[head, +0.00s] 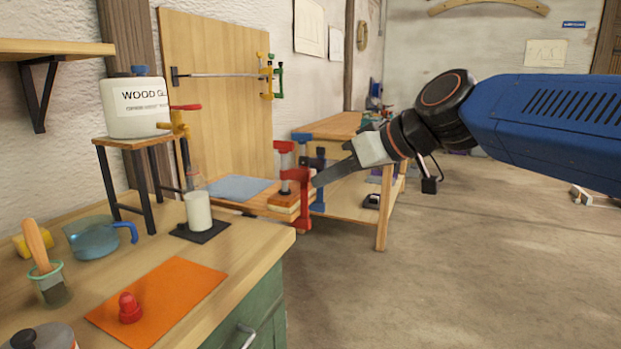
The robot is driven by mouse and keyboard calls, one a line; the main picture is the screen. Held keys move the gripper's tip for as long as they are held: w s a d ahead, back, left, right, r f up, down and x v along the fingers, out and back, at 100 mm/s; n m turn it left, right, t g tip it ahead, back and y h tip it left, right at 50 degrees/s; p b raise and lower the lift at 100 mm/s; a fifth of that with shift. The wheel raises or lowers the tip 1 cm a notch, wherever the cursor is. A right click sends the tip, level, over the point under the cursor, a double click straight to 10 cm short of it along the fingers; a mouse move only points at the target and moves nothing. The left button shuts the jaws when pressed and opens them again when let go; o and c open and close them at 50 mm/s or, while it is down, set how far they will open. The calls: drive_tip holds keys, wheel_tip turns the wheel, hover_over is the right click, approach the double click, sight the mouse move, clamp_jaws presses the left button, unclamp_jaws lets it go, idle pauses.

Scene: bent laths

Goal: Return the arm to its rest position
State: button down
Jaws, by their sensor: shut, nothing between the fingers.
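My arm (550,115) reaches in from the right edge, with a blue link, dark joints and a pale gripper body. My gripper (318,181) points left and slightly down, with its dark fingers shut and empty. Its tips appear right beside the red clamp (304,200) at the bench end; I cannot tell whether they touch it.
A wooden bench (335,125) stands behind. Floor (460,270) at right is mostly clear.

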drive_tip(key=s+d+f+m+h, duration=0.3)
drive_tip(key=s+d+f, duration=0.3)
drive_tip(key=d+f, duration=0.3)
drive_tip(key=s+d+f+m+g+h, duration=0.1)
drive_tip(key=s+d+f+m+h, duration=0.2)
drive_tip(key=s+d+f, duration=0.4)
drive_tip(key=s+d+f+m+h, duration=0.3)
drive_tip(key=s+d+f, duration=0.3)
drive_tip(key=d+f, duration=0.4)
wheel_tip(320, 180, down, 2)
drive_tip(key=shift+s+d+f+g, duration=0.2)
drive_tip(key=shift+d+g, duration=0.1)
drive_tip(key=shift+d, duration=0.05)
drive_tip(key=shift+r, duration=0.1)
drive_tip(key=w+a+r+n+t+y, duration=0.1)
drive_tip(key=w+a+r+n+y, duration=0.2)
drive_tip(key=w+a+r, duration=0.75)
drive_tip(key=w+a+r+n+t+y, duration=0.1)
drive_tip(key=w+a+r+n+y, duration=0.2)
drive_tip(key=w+a+r, duration=0.75)
drive_tip(key=w+a+r+n+y, duration=0.2)
drive_tip(key=a+r+n+y, duration=0.1)
drive_tip(key=a+r, duration=0.8)
drive_tip(key=w+a+r+n+y, duration=0.2)
drive_tip(key=a+r+n+y, duration=0.2)
drive_tip(key=a+r, duration=0.7)
wheel_tip(320, 180, up, 7)
drive_tip(key=shift+a+f+g+y, duration=0.15)
drive_tip(key=shift+a+g+y, duration=0.25)
